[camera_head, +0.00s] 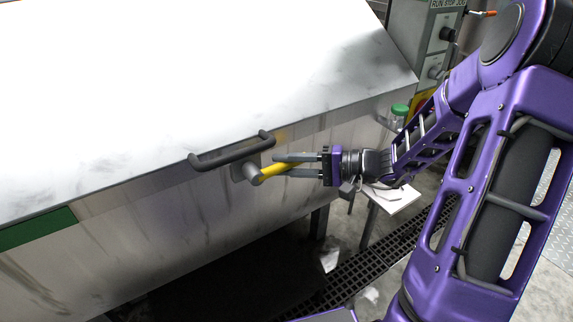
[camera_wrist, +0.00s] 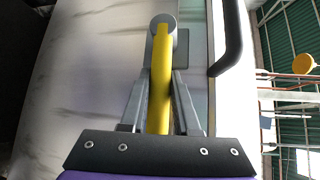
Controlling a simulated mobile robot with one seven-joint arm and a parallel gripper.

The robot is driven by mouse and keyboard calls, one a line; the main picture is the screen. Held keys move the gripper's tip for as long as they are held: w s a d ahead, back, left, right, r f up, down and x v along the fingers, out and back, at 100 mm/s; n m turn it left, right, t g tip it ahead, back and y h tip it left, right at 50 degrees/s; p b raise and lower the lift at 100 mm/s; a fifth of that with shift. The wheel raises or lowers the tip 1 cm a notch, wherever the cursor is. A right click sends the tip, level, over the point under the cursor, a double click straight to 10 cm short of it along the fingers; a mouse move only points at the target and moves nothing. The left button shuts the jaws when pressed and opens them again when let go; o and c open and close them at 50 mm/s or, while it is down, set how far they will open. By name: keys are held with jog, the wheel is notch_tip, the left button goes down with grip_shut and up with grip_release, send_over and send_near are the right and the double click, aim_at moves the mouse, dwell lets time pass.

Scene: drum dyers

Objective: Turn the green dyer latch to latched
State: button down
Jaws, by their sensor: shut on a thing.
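The latch is a yellow lever (camera_head: 277,170) on a grey round pivot, mounted on the front face of the metal dyer (camera_head: 190,222). A green strip (camera_head: 38,229) marks the dyer front at the far left. In the head view the lever points right from its pivot, tilted slightly upward. My gripper (camera_head: 290,164) comes from the right, its two fingers around the lever. In the wrist view the lever (camera_wrist: 161,85) runs between the fingers of my gripper (camera_wrist: 162,85), which are shut on it. The lever's near end is hidden behind the gripper body.
A dark bar handle (camera_head: 232,151) sits on the dyer's lid edge just above the latch, close to my fingers; it also shows in the wrist view (camera_wrist: 232,40). A floor grate (camera_head: 400,245) lies below.

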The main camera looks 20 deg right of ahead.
jog(key=shift+r+n+h, duration=0.6)
jog(key=shift+r+h, duration=0.1)
jog(key=shift+h, duration=0.2)
jog(key=shift+s+a+r+n+h+b, duration=0.1)
jog(key=shift+a+r+n+h+b, duration=0.2)
jog(key=shift+r+n+h, duration=0.3)
jog(key=shift+s+a+r+n+h+b, duration=0.15)
jog(key=shift+r+n+h+b, duration=0.3)
jog(key=shift+h, duration=0.35)
jog(key=shift+w+r, duration=0.1)
jog(key=c, duration=0.7)
grip_release()
jog(key=shift+o, duration=0.2)
